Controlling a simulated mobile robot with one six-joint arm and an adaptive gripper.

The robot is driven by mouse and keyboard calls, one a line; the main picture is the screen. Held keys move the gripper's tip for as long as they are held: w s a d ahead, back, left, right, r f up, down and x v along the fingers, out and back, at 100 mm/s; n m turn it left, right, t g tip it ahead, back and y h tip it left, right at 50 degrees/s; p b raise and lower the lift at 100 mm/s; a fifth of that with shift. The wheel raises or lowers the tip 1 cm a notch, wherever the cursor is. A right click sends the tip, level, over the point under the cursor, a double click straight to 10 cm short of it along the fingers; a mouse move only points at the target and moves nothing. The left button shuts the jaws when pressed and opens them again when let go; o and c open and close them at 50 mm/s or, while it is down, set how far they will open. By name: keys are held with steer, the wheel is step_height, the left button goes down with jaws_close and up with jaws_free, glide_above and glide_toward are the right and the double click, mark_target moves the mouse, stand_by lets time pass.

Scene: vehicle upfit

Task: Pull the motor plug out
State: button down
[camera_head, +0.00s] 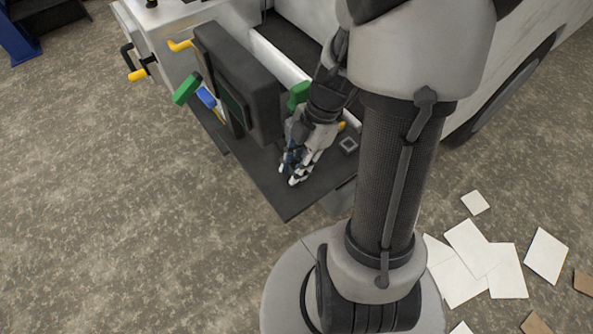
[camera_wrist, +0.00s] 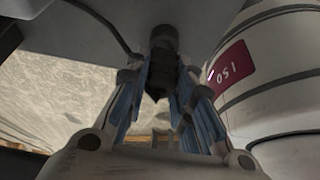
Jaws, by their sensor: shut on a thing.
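My gripper (camera_head: 293,172) points down over the front of a dark platform in the head view. In the wrist view, my gripper (camera_wrist: 164,85) has its blue-padded fingers closed in on either side of a dark, round piece (camera_wrist: 163,42), which looks like the motor plug. The fingers hide part of it. A thin dark cable (camera_wrist: 103,30) runs nearby at the upper left. I cannot tell whether the plug is still seated. In the head view the plug is too small to make out.
A white cylinder with a red label (camera_wrist: 230,62) stands close right of the fingers. The dark platform (camera_head: 295,208) carries a black box (camera_head: 238,80). Green handles (camera_head: 187,88), a blue handle (camera_head: 206,97) and a yellow handle (camera_head: 181,45) stick out nearby. Papers (camera_head: 470,250) lie on the floor.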

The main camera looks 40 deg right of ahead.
steer(key=shift+r, duration=0.25)
steer(key=shift+r+p, duration=2.1)
steer(key=shift+r, duration=1.3)
